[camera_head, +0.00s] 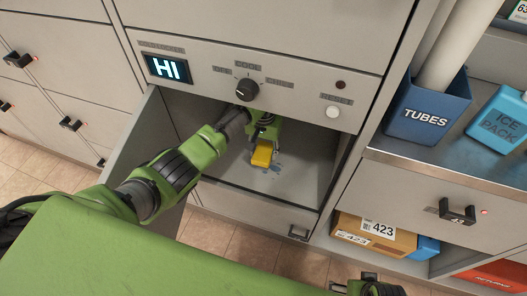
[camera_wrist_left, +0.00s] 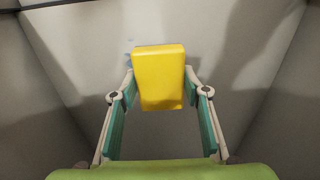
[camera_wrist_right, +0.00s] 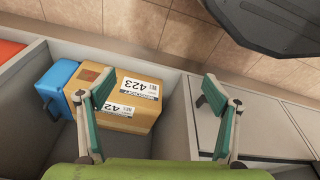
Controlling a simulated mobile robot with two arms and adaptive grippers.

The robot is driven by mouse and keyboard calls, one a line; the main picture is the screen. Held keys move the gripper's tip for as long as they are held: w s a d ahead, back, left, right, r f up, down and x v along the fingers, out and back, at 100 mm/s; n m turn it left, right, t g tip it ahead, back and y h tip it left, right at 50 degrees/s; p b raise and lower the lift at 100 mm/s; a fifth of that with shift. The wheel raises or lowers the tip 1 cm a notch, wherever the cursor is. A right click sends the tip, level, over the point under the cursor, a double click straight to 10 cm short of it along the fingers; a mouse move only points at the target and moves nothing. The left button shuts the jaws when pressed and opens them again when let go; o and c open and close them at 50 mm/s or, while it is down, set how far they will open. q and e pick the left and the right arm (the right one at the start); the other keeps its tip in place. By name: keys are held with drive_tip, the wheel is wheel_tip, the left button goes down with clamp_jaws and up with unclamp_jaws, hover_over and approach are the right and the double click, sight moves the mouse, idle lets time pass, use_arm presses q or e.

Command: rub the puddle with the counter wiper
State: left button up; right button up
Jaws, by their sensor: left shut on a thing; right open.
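The counter wiper is a yellow block (camera_head: 262,154) inside the open compartment under the HI display. My left gripper (camera_head: 264,136) is shut on it from above. In the left wrist view the wiper (camera_wrist_left: 159,78) sits between the two fingertips of the left gripper (camera_wrist_left: 158,92). The puddle (camera_head: 276,168) shows as small bluish patches on the compartment floor, beside and below the wiper. The wiper hides part of that floor, and I cannot tell whether it touches it. My right gripper (camera_wrist_right: 160,95) is open and empty, above a shelf bay.
The compartment's side walls stand close around my left arm, with an open door (camera_head: 148,150) at left. A knob (camera_head: 246,90) and a white button (camera_head: 333,112) are above it. A blue TUBES bin (camera_head: 428,118), an ice pack (camera_head: 497,120) and a 423 box (camera_head: 372,236) are at right.

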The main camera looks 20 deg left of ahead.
sight(283, 173)
use_arm(q)
wheel_tip(283, 173, down, 4)
drive_tip(key=b, duration=0.3)
drive_tip(key=shift+r+b, duration=0.2)
drive_tip(key=shift+b, duration=0.2)
drive_tip(key=shift+f, duration=0.15)
use_arm(e)
drive_tip(key=w+v, duration=0.3)
drive_tip(key=v, duration=0.9)
drive_tip(key=shift+s+r+t, duration=0.4)
drive_tip(key=shift+s+r, duration=0.1)
drive_tip(key=shift+r, duration=0.1)
drive_tip(key=shift+d, duration=0.1)
use_arm(q)
drive_tip(key=shift+f+b, duration=0.65)
drive_tip(key=shift+f, duration=0.4)
use_arm(e)
drive_tip(key=shift+f, duration=0.5)
use_arm(q)
drive_tip(key=shift+d+r+p, duration=0.15)
drive_tip(key=shift+d+p, duration=0.25)
drive_tip(key=shift+d, duration=1.05)
drive_tip(key=shift+s+d+p, duration=0.15)
drive_tip(key=shift+d+p, duration=0.3)
drive_tip(key=shift+d, duration=1.75)
use_arm(e)
drive_tip(key=shift+r, duration=0.9)
drive_tip(key=shift+w, duration=0.1)
